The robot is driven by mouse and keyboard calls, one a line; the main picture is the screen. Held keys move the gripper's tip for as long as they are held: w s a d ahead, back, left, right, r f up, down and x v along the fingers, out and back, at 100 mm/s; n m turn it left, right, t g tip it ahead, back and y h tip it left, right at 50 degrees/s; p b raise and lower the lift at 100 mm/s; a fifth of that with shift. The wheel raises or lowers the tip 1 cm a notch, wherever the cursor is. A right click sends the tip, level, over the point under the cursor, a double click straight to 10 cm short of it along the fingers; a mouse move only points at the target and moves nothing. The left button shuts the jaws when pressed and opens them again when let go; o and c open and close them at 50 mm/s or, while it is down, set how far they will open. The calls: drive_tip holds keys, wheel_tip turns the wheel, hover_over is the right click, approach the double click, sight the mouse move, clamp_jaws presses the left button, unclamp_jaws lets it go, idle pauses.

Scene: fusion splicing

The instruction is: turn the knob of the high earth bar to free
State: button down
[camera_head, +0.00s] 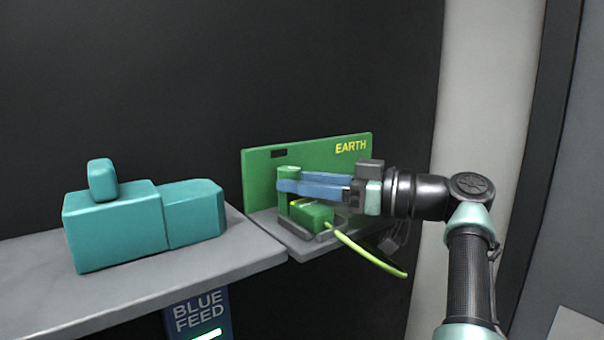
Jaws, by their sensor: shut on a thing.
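A green earth bar block (316,214) stands on a grey shelf before a green panel marked EARTH (330,152). A green upright post with a rounded top, which looks like the knob (289,170), rises at the block's left. My gripper (284,186) reaches in from the right, level, with its long blue fingers at the post. The fingers are shut on the knob and cover its middle. The grip on its far side is hidden. I see no mark that tells the knob's setting.
A yellow-green cable (366,256) runs from the block and hangs over the shelf's front edge. A large teal block-shaped unit (115,230) stands on a grey bench (150,290) at the left. A BLUE FEED sign (198,312) is below the bench. A pale column (480,90) stands behind my arm.

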drive_tip(key=shift+g, duration=0.3)
idle(0.5)
drive_tip(key=shift+c, duration=2.1)
unclamp_jaws()
drive_tip(key=shift+s, duration=0.1)
drive_tip(key=shift+r, duration=0.1)
drive_tip(key=shift+f+t+b, duration=0.2)
drive_tip(key=shift+t+b, duration=0.2)
drive_tip(key=shift+f+m+t+h+b, duration=0.1)
drive_tip(key=shift+m+t+h+b, duration=0.3)
drive_tip(key=shift+m+t+b, duration=0.45)
